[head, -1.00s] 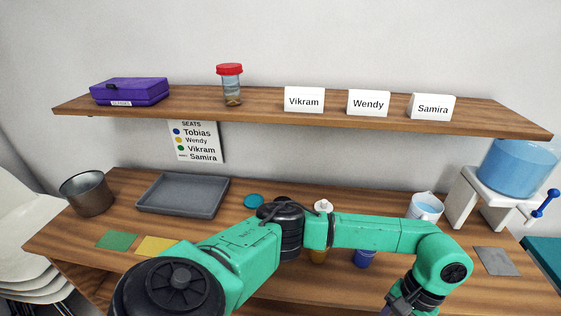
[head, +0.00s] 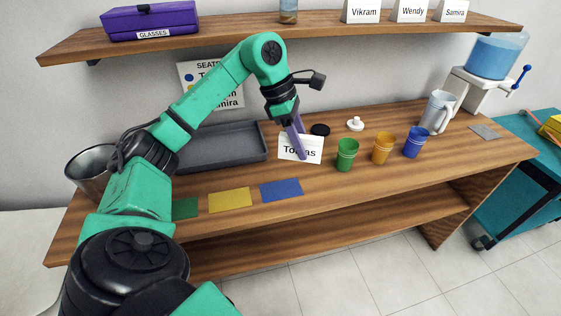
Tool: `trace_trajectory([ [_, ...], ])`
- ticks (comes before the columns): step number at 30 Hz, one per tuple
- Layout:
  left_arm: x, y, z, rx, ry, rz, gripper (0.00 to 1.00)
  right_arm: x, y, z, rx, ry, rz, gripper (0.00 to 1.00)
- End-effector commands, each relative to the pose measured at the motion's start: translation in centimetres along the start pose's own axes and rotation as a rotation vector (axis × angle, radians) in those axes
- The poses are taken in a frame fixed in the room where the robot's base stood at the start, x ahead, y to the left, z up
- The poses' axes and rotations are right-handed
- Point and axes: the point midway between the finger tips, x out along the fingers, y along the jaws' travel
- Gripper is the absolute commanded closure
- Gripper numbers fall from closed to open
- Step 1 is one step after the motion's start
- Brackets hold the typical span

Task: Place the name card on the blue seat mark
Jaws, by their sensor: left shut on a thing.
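The white name card (head: 301,153) reads "Tobias", partly covered by a purple finger. My left gripper (head: 299,151) is shut on the card, at its upper part. The card is upright, behind and a little right of the blue seat mark (head: 281,190); I cannot tell whether it touches the table. The blue mark lies flat and bare near the table's front edge. My right gripper is not in view.
Yellow (head: 230,200) and green (head: 185,208) marks lie left of the blue one. Green (head: 346,155), orange (head: 382,147) and blue (head: 415,142) cups stand to the right. A grey tray (head: 222,146) lies behind. The shelf (head: 230,37) overhangs the back.

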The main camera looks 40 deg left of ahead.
Motion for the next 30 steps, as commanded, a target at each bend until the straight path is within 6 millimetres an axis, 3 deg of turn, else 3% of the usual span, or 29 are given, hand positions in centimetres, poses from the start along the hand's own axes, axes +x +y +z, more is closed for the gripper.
trace_trajectory([
  [1, -1.2, 0.6, -1.2, -0.115, 0.001, 0.055, 1.00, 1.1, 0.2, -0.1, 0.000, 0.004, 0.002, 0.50],
  [4, -4.1, 1.2, -2.4, -0.308, -0.001, 0.134, 1.00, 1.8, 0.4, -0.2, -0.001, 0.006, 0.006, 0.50],
  [6, -5.4, 1.4, -2.8, -0.392, -0.002, 0.166, 1.00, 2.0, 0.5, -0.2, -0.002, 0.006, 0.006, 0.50],
  [8, -5.4, 1.4, -3.3, -0.429, 0.001, 0.177, 1.00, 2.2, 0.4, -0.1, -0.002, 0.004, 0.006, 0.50],
  [11, -3.4, 1.4, -4.3, -0.443, 0.007, 0.177, 1.00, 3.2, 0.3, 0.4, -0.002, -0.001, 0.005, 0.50],
  [21, 7.2, 1.3, -8.6, -0.438, 0.008, 0.174, 1.00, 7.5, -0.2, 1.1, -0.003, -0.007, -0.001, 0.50],
  [30, 11.8, 1.3, -10.4, -0.436, 0.003, 0.173, 1.00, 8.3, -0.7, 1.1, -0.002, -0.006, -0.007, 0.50],
])
